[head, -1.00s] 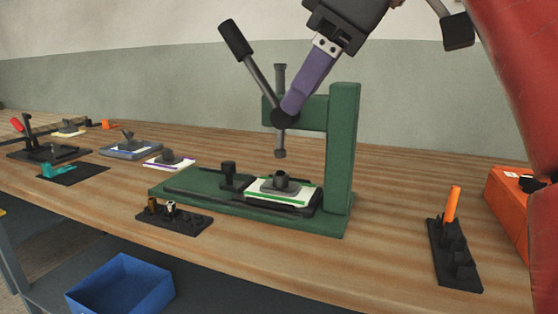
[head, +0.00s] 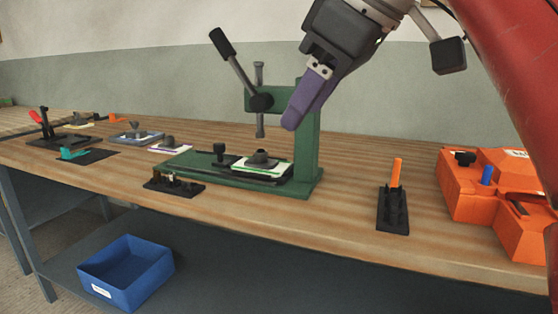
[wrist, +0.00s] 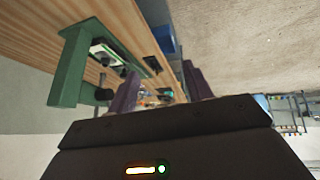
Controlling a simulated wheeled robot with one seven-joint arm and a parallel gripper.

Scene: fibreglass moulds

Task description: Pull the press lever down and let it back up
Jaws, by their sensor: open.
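The green press (head: 312,145) stands on the wooden bench in the head view, and its frame also shows in the wrist view (wrist: 70,75). Its lever (head: 236,62) slants up to the left from the hub to a black grip (head: 221,43). The ram (head: 260,123) hangs above a white plate with green edging (head: 262,166) that bears a dark round part. My gripper (head: 300,118) is in front of the press column, right of the hub and apart from the lever grip. Purple fingers show apart in the wrist view (wrist: 160,90), open with nothing between them.
A small black rack (head: 174,187) is in front of the press base. A black stand with an orange tool (head: 393,208) and an orange case (head: 480,185) are at the right. A blue bin (head: 127,272) is on the lower shelf. Other fixtures stand at the left.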

